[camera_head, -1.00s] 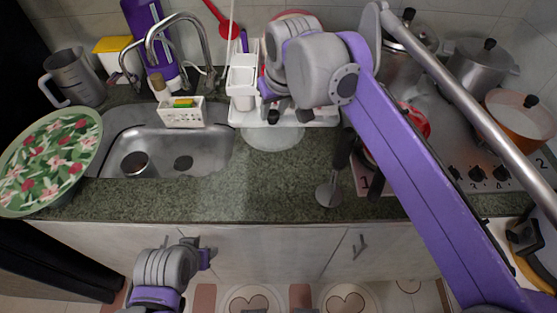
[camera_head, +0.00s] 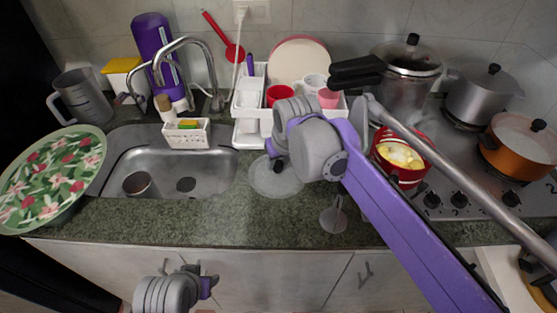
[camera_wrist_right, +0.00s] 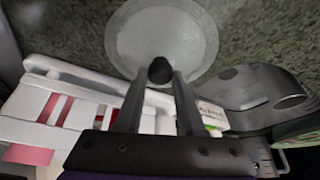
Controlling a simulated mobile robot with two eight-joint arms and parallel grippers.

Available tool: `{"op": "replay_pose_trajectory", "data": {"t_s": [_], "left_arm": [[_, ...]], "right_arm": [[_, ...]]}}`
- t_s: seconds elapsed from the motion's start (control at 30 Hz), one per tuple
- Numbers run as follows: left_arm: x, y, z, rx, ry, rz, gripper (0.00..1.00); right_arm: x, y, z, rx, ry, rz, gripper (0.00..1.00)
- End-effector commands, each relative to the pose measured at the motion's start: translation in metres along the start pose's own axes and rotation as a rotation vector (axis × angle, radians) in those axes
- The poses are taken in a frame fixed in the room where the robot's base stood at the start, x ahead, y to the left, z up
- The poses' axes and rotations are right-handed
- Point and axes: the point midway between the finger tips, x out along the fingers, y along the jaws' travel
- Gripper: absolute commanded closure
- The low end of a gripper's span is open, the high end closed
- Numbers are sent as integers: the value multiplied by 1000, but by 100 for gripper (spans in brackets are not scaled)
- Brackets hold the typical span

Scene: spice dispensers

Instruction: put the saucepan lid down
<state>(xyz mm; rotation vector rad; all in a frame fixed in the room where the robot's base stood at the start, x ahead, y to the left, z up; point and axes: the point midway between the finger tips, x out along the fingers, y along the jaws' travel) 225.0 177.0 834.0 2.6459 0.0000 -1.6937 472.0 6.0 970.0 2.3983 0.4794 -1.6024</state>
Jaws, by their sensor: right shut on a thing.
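The saucepan lid is a round, translucent grey disc with a dark knob. In the head view the lid (camera_head: 276,182) lies flat, at or just above the counter in front of the dish rack; I cannot tell whether it touches. My right gripper (camera_head: 276,160) is above it, shut on its knob. The right wrist view shows the lid (camera_wrist_right: 185,35) and the knob held between the two fingertips of the gripper (camera_wrist_right: 160,76). My left gripper (camera_head: 207,281) is low in front of the cabinets, away from the lid; its fingers are unclear.
The sink (camera_head: 215,165) is left of the lid. The white dish rack (camera_head: 247,128) with cups and a plate stands behind it. A utensil (camera_head: 333,217) lies to the right. A red pot (camera_head: 405,178) with yellow food and other pots are further right. Counter in front is clear.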

Motion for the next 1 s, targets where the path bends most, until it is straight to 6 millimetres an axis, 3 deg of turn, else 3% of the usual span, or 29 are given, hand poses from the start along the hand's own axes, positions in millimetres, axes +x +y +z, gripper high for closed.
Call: {"op": "replay_pose_trajectory", "data": {"t_s": [0.07, 0.1, 0.23, 0.63, 1.0], "left_arm": [[1, 0, 1, 0, 0, 0, 50], [1, 0, 0, 0, 0, 0, 50], [1, 0, 0, 0, 0, 0, 50], [-1, 0, -1, 0, 0, 0, 50], [-10, 0, -6, 0, 4, 0, 50]], "right_arm": [[3, 0, 1, 0, 0, 0, 100], [2, 0, 1, 0, 0, 0, 55], [2, 0, 1, 0, 0, 0, 32], [-7, 0, -1, 0, 0, 0, 32], [-81, 0, -1, 0, 0, 0, 32]]}}
